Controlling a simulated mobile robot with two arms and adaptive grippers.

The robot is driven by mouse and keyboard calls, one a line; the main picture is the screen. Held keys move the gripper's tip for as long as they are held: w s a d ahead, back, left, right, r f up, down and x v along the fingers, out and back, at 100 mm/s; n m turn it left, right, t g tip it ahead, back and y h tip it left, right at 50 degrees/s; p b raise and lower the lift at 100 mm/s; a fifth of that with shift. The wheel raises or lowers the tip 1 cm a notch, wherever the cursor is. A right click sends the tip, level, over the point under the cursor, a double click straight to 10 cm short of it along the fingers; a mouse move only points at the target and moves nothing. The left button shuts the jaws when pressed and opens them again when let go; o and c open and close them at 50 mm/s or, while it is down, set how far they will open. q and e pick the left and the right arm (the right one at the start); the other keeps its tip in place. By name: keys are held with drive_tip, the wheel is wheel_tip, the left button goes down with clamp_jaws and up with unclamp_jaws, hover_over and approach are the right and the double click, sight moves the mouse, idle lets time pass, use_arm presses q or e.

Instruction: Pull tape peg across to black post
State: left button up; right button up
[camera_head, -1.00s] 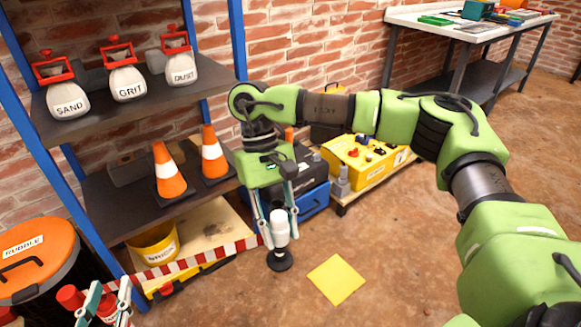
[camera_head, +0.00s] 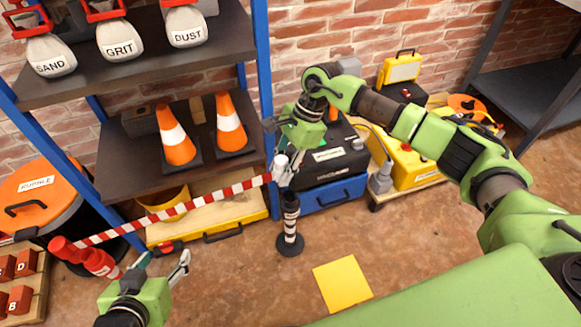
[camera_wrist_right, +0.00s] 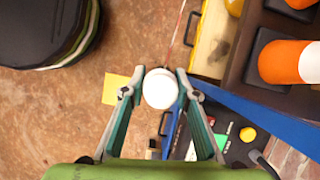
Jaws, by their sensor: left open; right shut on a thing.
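The white tape peg (camera_head: 280,167) is in my right gripper (camera_head: 286,174), which is shut on it. In the right wrist view, the peg's round white top (camera_wrist_right: 160,88) sits between the fingers. Red-and-white tape (camera_head: 190,206) runs taut from the peg down left to a red post (camera_head: 66,250). The black post (camera_head: 290,222), with pale bands and a round base, stands upright on the floor just below the right gripper in the head view. I cannot tell whether peg and post touch. My left gripper (camera_head: 164,264) is open and empty at lower left.
A blue-framed shelf (camera_head: 140,140) holds cones and labelled bags behind the tape. A blue case (camera_head: 325,192) and a yellow case (camera_head: 415,165) stand behind the post. A yellow square (camera_head: 342,284) lies on the open floor. An orange-lidded barrel (camera_head: 40,190) is at left.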

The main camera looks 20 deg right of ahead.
use_arm(q)
drive_tip(key=s+a+f+g+y+p, duration=0.15)
drive_tip(key=s+f+g, duration=0.25)
drive_tip(key=s, duration=0.4)
drive_tip(key=shift+w+d+r+t+h+b, duration=1.65)
drive_tip(key=shift+w+r+t, duration=2.65)
drive_tip(key=shift+w+r, duration=1.85)
use_arm(e)
drive_tip(key=shift+w+d+f+m+t+h+b, duration=0.25)
drive_tip(key=shift+w+d+f+m+t, duration=0.35)
drive_tip(key=shift+f+m, duration=1.3)
drive_tip(key=shift+w+d+f+m+t+h+b, duration=0.2)
drive_tip(key=shift+w+d+f+m+t, duration=0.45)
drive_tip(key=shift+f+m, duration=1.3)
drive_tip(key=shift+w+d+f+m+t+h+b, duration=0.2)
drive_tip(key=shift+w+d+f+m+t, duration=0.4)
drive_tip(key=shift+f+m, duration=1.3)
drive_tip(key=shift+a+f+n+b, duration=0.2)
drive_tip(key=shift+f+n+b, duration=0.3)
drive_tip(key=shift+f, duration=0.55)
use_arm(q)
wheel_tip(320, 180, up, 11)
drive_tip(key=w+d+t+h, duration=0.1)
drive_tip(key=d+t, duration=0.1)
drive_tip(key=t, duration=0.4)
drive_tip(key=shift+w+d+r+h, duration=0.2)
drive_tip(key=shift+w+d+h, duration=0.05)
drive_tip(key=shift+w+h, duration=0.1)
use_arm(e)
drive_tip(key=shift+f, duration=0.25)
